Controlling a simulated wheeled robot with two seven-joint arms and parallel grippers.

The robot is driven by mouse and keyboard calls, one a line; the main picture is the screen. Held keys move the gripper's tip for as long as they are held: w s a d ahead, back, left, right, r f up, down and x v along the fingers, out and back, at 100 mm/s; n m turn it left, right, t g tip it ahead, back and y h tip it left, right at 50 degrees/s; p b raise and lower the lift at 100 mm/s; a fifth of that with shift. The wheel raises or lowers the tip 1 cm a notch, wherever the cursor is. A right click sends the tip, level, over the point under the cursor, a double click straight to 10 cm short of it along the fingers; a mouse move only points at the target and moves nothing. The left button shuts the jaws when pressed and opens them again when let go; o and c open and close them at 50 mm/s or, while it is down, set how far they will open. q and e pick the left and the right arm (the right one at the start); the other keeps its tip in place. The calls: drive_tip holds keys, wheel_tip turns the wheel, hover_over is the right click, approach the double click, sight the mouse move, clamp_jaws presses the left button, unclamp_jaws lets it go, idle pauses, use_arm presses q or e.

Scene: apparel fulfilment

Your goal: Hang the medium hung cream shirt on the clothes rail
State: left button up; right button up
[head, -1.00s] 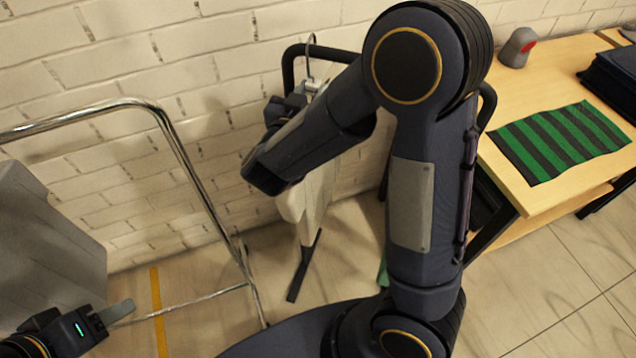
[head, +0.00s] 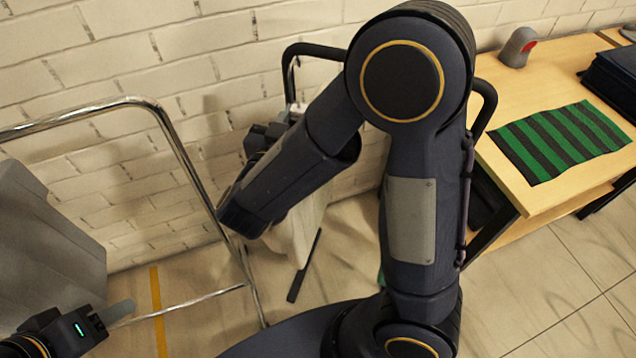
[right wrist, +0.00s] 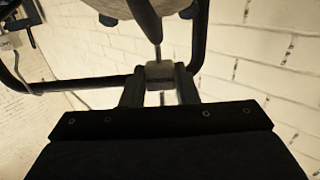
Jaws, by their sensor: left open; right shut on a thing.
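The cream shirt (head: 306,222) hangs behind my right forearm in the head view, which hides most of it. My right gripper (head: 262,138) is largely hidden by its own arm there. In the right wrist view my right gripper (right wrist: 160,85) is shut on a small grey block (right wrist: 160,71) with a thin rod above it, seemingly part of the shirt's hanger. A black tubular rail (head: 300,48) stands against the wall behind my right arm. Whether the hanger hook touches it cannot be told. My left gripper (head: 118,314) is open and empty at lower left.
A chrome tubular frame (head: 180,150) stands at left, close to my right forearm, beside a grey panel-like thing (head: 45,245). A wooden table (head: 545,75) at right carries a green-and-black striped cloth (head: 560,140), dark folded clothing (head: 612,75) and a grey device (head: 517,47).

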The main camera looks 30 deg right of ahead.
drive_tip(key=b+v, duration=0.1)
drive_tip(key=v, duration=1.6)
drive_tip(key=p+v, duration=0.1)
drive_tip(key=v, duration=0.3)
drive_tip(key=shift+s+a+r, duration=0.2)
drive_tip(key=shift+s+a, duration=0.05)
clamp_jaws()
drive_tip(key=shift+s+a+f, duration=0.2)
drive_tip(key=shift+s+a, duration=0.05)
drive_tip(key=shift+s, duration=0.05)
drive_tip(key=shift+r, duration=0.1)
